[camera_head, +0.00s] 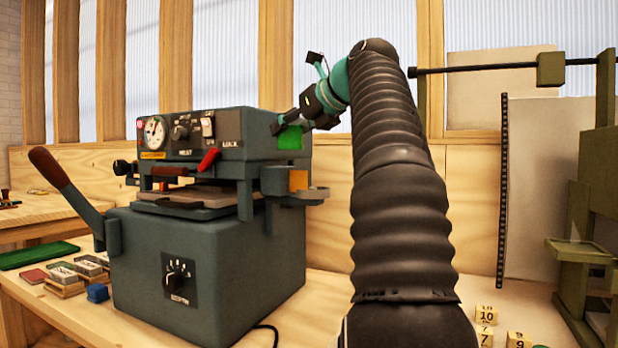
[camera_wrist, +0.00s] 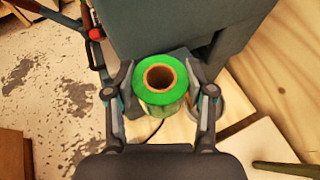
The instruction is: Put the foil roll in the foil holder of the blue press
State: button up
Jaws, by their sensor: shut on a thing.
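The blue-grey press (camera_head: 190,260) stands on the bench in the left half of the head view. My gripper (camera_head: 293,125) is above the press's right side. It is shut on a green foil roll (camera_head: 290,139). In the wrist view the roll (camera_wrist: 160,97) is upright between the fingers, with its brown hollow core facing the camera. The foil holder seems to be the small round tray (camera_head: 308,194) beside an orange block (camera_head: 298,180) on the press's right side. The roll is above this tray and apart from it. My right finger partly hides a round rim in the wrist view (camera_wrist: 240,107).
The press's red-brown lever (camera_head: 50,167) sticks out to the left. Small stamp blocks (camera_head: 62,275) and a green mat (camera_head: 38,254) lie left of it. Yellow number cubes (camera_head: 487,315) and a green frame (camera_head: 592,180) are at the right. A dark cable (camera_head: 265,330) runs near the press.

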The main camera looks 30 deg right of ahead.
jog(key=w+d+f, duration=0.1)
jog(key=d, duration=0.1)
jog(key=w+d+f, duration=0.1)
jog(key=d+f, duration=0.1)
jog(key=d, duration=0.1)
jog(key=w+d+f, duration=0.1)
jog(key=d+f, duration=0.1)
jog(key=d, duration=0.1)
jog(key=shift+w+f, duration=0.15)
jog(key=shift+w, duration=0.2)
jog(key=shift+a+f, duration=0.15)
jog(key=shift+f, duration=0.05)
jog(key=shift+f+b, duration=0.7)
jog(key=shift+f, duration=1.05)
jog(key=shift+f, duration=0.1)
jog(key=o, duration=1.2)
